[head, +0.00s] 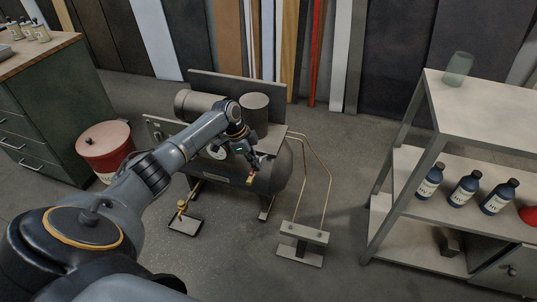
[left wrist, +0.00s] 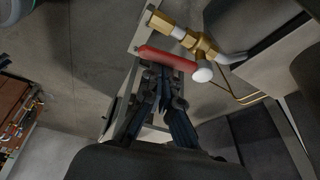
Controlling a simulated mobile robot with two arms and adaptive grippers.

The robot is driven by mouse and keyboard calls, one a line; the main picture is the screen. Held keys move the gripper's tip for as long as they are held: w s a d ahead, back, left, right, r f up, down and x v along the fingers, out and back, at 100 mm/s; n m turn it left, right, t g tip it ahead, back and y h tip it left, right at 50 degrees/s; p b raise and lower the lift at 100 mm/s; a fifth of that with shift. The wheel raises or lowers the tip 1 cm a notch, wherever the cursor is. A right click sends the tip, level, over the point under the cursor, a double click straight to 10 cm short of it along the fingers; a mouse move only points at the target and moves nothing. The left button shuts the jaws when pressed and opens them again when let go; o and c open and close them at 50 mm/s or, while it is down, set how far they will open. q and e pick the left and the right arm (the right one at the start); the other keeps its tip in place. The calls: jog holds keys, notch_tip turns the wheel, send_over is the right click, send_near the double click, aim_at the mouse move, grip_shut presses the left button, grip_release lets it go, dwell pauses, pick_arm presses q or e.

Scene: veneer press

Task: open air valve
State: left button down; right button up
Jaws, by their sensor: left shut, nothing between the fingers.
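The air valve (left wrist: 200,48) is a brass fitting beside the compressor's tank. In the left wrist view its red lever (left wrist: 165,58) lies roughly alongside the brass body, with a pale round cap at its right end. In the head view the valve (head: 251,181) is small, at the front of the dark tank. My left gripper (head: 256,163) is at the valve, its fingers shut and empty. In the left wrist view the fingertips (left wrist: 163,80) are just below the lever; I cannot tell whether they touch it. My right gripper is not in view.
The compressor tank (head: 277,178) has brass pipes running to a small floor stand (head: 301,257). A red bin (head: 105,151) and a green cabinet (head: 48,110) stand left. A metal shelf (head: 480,104) with blue bottles stands right.

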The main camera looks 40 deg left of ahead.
pick_arm(q)
jog(key=shift+s+a, duration=0.1)
jog(key=shift+a, duration=0.1)
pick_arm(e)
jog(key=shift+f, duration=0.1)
pick_arm(q)
jog(key=shift+a, duration=0.15)
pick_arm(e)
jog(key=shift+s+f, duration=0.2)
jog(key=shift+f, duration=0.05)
pick_arm(q)
jog(key=shift+s, duration=0.1)
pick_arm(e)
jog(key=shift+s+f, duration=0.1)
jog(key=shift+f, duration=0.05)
pick_arm(q)
jog(key=shift+r, duration=0.1)
jog(key=v, duration=1.1)
jog(key=shift+r, duration=0.35)
jog(key=shift+a, duration=0.1)
